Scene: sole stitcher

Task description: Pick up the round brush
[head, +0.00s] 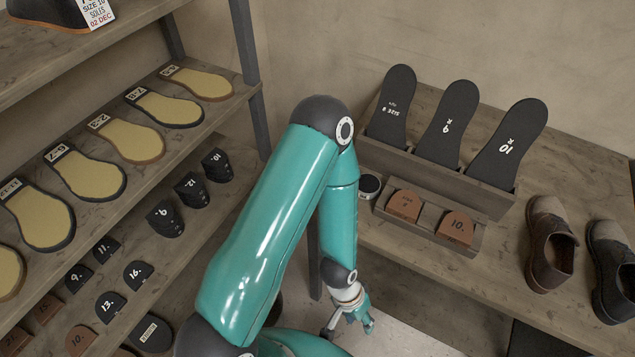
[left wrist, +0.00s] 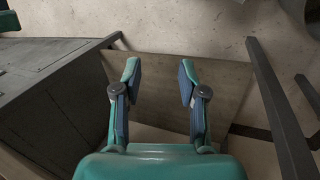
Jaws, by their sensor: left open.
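I cannot make out a round brush for certain in either view. A small round black item with a pale top (head: 369,186) sits on the right bench beside my left arm, but I cannot tell whether it is a brush or a tin. My left gripper (head: 349,326) hangs low in front of the right bench, below its top and over the pale floor. In the left wrist view the left gripper (left wrist: 160,78) is open, with nothing between its fingers. My right gripper is in neither view.
The right bench (head: 400,240) bears a rack of black soles (head: 447,125), brown heel pieces (head: 456,227) and shoes (head: 551,245). Shelves at left (head: 225,115) hold tan soles (head: 127,138) and black heels (head: 165,217). A dark post (head: 245,60) stands at the shelf's end.

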